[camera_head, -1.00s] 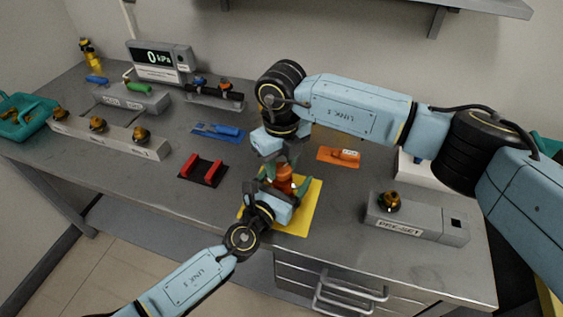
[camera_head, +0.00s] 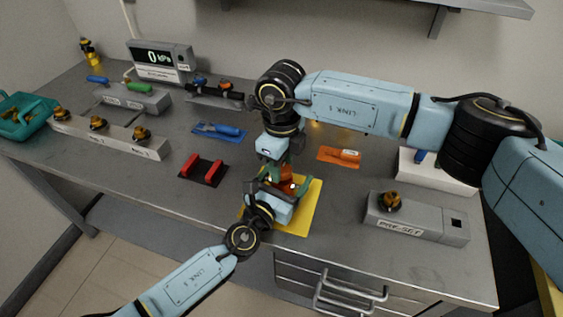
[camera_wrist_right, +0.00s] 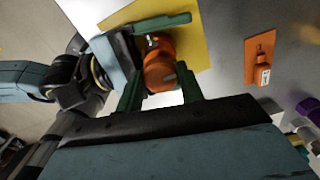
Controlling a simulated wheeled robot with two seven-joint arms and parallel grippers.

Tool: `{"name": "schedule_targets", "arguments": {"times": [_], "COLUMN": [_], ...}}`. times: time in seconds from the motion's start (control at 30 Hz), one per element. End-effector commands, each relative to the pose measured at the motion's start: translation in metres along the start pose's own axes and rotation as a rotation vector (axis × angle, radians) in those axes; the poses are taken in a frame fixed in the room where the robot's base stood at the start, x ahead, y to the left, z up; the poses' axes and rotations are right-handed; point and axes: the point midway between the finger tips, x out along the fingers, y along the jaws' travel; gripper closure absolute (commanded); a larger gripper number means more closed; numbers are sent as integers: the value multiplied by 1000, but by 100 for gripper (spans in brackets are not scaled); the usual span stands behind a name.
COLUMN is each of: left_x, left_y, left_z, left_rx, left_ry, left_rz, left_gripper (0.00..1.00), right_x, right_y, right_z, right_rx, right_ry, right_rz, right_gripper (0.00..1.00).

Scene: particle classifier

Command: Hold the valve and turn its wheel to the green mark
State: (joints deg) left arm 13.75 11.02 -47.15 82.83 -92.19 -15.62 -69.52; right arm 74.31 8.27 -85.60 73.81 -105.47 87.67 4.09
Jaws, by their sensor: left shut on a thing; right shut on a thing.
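The valve's orange wheel (camera_head: 287,176) shows between the two grippers above a yellow mat (camera_head: 303,217); the wheel also shows in the right wrist view (camera_wrist_right: 159,72). My left gripper (camera_head: 276,190) comes in low from the front left and is shut on the valve; its green finger shows above the wheel in the wrist view. My right gripper (camera_wrist_right: 160,92) reaches down from above, with its green fingers on either side of the wheel, shut on it. The valve body is mostly hidden by the grippers. I cannot make out the green mark.
A black-and-red cradle (camera_head: 204,169) is left of the mat. An orange pad with a tool (camera_head: 340,155) lies behind it, and a blue pad with a tool (camera_head: 219,131) at back left. The PRE-SET block (camera_head: 417,217) stands right. A gauge (camera_head: 160,61) reads 0 kPa.

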Motion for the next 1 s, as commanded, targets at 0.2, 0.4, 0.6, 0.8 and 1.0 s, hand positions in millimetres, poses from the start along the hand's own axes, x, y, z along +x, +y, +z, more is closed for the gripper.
{"name": "schedule_targets", "arguments": {"times": [0.2, 0.4, 0.6, 0.8, 1.0], "left_x": [0, 0, 0, 0, 0], "left_y": [0, 0, 0, 0, 0], "left_z": [-1, -1, -1, -1, -1], "left_rx": [0, 0, 0, 0, 0], "left_ry": [2, 2, 2, 2, 2], "left_rz": [0, 0, 0, 0, 0], "left_gripper": [67, 67, 67, 67, 67], "right_x": [-1, -1, 0, -10, -48], "right_y": [-1, 0, 0, -1, -1], "right_z": [0, 0, 0, 0, 1], "right_rx": [1, 1, 1, 1, 1], "right_ry": [-2, -2, -1, -2, -4], "right_rz": [-2, -1, -1, -2, -5], "right_gripper": [86, 41, 41, 41, 41]}}
